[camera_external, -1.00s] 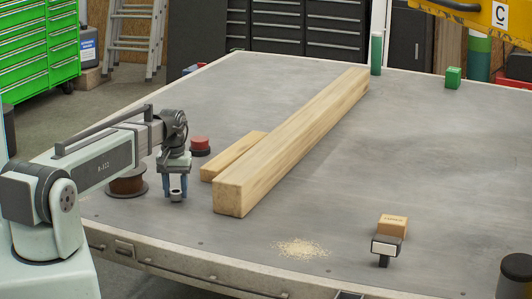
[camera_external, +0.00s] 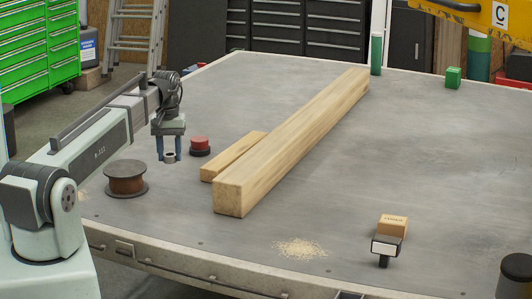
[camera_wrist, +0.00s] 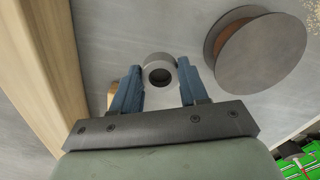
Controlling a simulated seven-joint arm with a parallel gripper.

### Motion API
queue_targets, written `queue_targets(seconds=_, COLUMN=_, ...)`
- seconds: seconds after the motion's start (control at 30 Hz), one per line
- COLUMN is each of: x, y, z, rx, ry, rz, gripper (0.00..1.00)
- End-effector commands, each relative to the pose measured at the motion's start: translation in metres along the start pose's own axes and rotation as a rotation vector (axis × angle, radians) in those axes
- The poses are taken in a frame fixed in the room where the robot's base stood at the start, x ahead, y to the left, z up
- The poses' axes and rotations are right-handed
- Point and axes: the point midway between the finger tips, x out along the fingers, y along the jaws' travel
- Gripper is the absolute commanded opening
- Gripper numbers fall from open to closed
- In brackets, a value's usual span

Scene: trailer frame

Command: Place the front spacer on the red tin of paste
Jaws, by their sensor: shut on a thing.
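My gripper (camera_external: 168,155) is shut on a grey ring-shaped spacer (camera_external: 170,158) and holds it above the table. In the wrist view the spacer (camera_wrist: 159,71) sits between the two blue fingers, with its dark hole showing. The red tin (camera_external: 200,143), with a dark base, stands on the table just right of my gripper in the external view. A small gap in the picture separates it from the spacer. The tin is not visible in the wrist view.
A brown cable spool (camera_external: 126,180) stands left of my gripper. A short wooden piece (camera_external: 236,155) lies right of the tin, beside a long thick beam (camera_external: 290,140). A small wooden block (camera_external: 393,224) and sawdust (camera_external: 300,248) lie at the front right.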

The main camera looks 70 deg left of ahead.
Motion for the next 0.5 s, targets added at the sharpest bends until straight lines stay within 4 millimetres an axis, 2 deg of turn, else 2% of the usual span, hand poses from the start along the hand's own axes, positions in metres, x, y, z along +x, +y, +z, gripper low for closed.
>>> queue_targets(seconds=0.03, x=-0.003, y=0.003, z=-0.027, rx=-0.008, ry=0.003, rz=0.001, gripper=0.09)
queue_targets(seconds=0.5, x=-0.030, y=0.024, z=-0.215, rx=-0.051, ry=0.014, rz=0.004, gripper=0.09)
